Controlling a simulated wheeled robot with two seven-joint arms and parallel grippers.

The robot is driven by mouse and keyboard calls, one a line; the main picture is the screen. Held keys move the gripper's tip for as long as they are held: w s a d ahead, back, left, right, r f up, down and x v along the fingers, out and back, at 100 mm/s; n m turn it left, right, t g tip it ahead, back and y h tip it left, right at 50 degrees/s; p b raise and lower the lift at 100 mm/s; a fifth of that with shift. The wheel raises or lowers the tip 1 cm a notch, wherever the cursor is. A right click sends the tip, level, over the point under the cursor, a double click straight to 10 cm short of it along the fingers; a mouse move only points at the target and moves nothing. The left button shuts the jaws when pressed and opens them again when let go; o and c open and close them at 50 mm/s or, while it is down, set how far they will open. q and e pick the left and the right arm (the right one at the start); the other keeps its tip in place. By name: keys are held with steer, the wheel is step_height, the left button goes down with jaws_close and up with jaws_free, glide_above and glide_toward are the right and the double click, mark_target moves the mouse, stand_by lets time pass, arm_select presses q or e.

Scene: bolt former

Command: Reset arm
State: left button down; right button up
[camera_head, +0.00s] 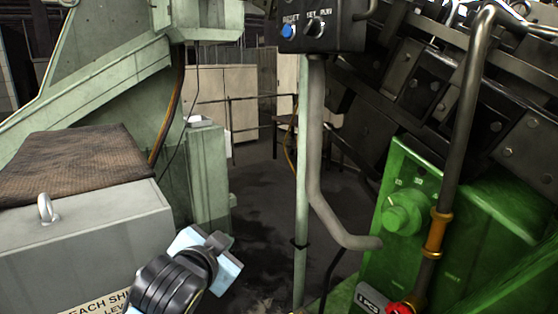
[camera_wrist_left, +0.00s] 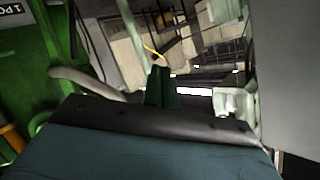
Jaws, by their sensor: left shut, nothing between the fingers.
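My left gripper (camera_head: 228,262) shows low in the head view, left of the middle, above the floor between the grey box and the green machine. In the left wrist view its fingers (camera_wrist_left: 161,88) are together with nothing between them. It is apart from everything around it. A dark control box (camera_head: 322,27) at the top of the head view carries a blue button (camera_head: 288,31) and a selector switch (camera_head: 314,27). A bent grey lever (camera_head: 322,190) hangs below the box and turns right at its lower end. My right gripper is not in view.
A grey box (camera_head: 84,241) with a brown mat (camera_head: 75,165) stands left. At right is a green housing (camera_head: 470,225) with a round knob (camera_head: 404,213), a red knob (camera_head: 402,307) and a dark pipe (camera_head: 464,110). A thin post (camera_head: 301,190) stands mid-view. Floor shows between.

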arm_select(q)
steer(key=s+a+f+n+g+y, duration=0.1)
steer(key=s+a+f+n+g, duration=0.15)
steer(key=s+f, duration=0.5)
steer(key=s+a+f+n+g, duration=0.1)
steer(key=s+a+f+g, duration=0.25)
steer(key=s+f, duration=0.4)
steer(key=s+a+f+n+g+y, duration=0.1)
steer(key=s+a+f+n+g, duration=0.15)
steer(key=s+f, duration=0.4)
steer(key=s+a+f+n+g, duration=0.1)
steer(key=s+a+f+g, duration=0.15)
steer(key=s, duration=0.65)
step_height(320, 180, down, 32)
steer(key=s+b, duration=0.3)
steer(key=b, duration=0.3)
steer(key=s+a+f+g+b, duration=0.1)
steer(key=s+f+b, duration=0.1)
steer(key=s+f, duration=0.6)
steer(key=s+a+f+b, duration=0.2)
steer(key=s+f, duration=0.6)
steer(key=f, duration=0.4)
steer(key=shift+a+f+m+g+b, duration=0.15)
steer(key=shift+m+g+b, duration=0.25)
steer(key=shift+b, duration=0.45)
